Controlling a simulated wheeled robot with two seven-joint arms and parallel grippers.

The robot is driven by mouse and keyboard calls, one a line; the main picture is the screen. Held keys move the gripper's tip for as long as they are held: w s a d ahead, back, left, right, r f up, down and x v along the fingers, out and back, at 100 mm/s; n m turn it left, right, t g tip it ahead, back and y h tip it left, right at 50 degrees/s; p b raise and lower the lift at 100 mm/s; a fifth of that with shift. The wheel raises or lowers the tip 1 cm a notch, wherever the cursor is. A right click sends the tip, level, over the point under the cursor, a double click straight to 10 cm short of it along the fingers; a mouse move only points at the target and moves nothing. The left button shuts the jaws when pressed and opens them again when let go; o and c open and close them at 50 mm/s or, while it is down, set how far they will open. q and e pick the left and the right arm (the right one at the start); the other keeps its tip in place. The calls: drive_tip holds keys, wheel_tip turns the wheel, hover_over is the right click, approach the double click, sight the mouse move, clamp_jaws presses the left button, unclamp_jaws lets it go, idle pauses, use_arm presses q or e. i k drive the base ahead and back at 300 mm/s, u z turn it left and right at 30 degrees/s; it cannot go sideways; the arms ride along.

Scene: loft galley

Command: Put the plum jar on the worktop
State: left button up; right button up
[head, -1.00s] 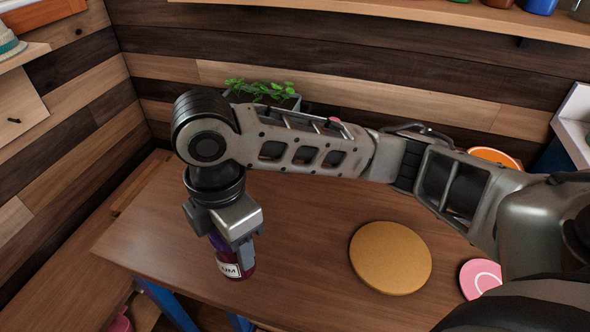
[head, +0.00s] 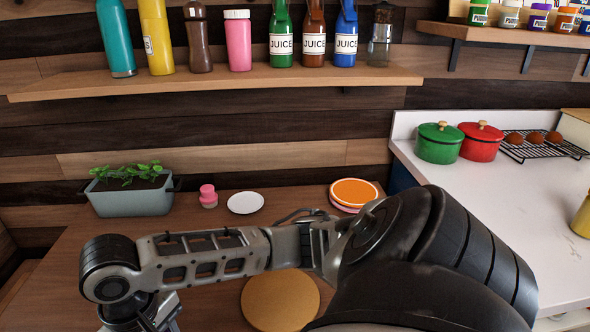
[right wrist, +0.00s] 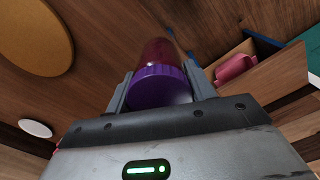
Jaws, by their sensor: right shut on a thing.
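The plum jar shows in the right wrist view as a dark red body with a purple lid (right wrist: 158,86). My right gripper (right wrist: 155,80) is shut on it, with a finger on each side of the lid. In the head view my right gripper (head: 160,314) is at the lower left, cut by the bottom edge, and the jar is out of sight. Whether the jar touches the wooden table (head: 215,300) below cannot be told. A white worktop (head: 520,215) lies at the right, well away from the gripper. My left gripper is not in view.
On the worktop are a green pot (head: 438,145), a red pot (head: 480,143) and a rack (head: 540,150) with brown round things. The worktop's middle is clear. The table holds a planter (head: 132,196), a pink item (head: 208,197), plates (head: 354,192) and a round board (head: 280,302).

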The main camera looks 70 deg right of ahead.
sight(529, 238)
drive_tip(key=u, duration=0.8)
drive_tip(key=k, duration=1.7)
drive_tip(key=z, duration=0.55)
drive_tip(key=k, duration=1.05)
drive_tip(key=z, duration=0.95)
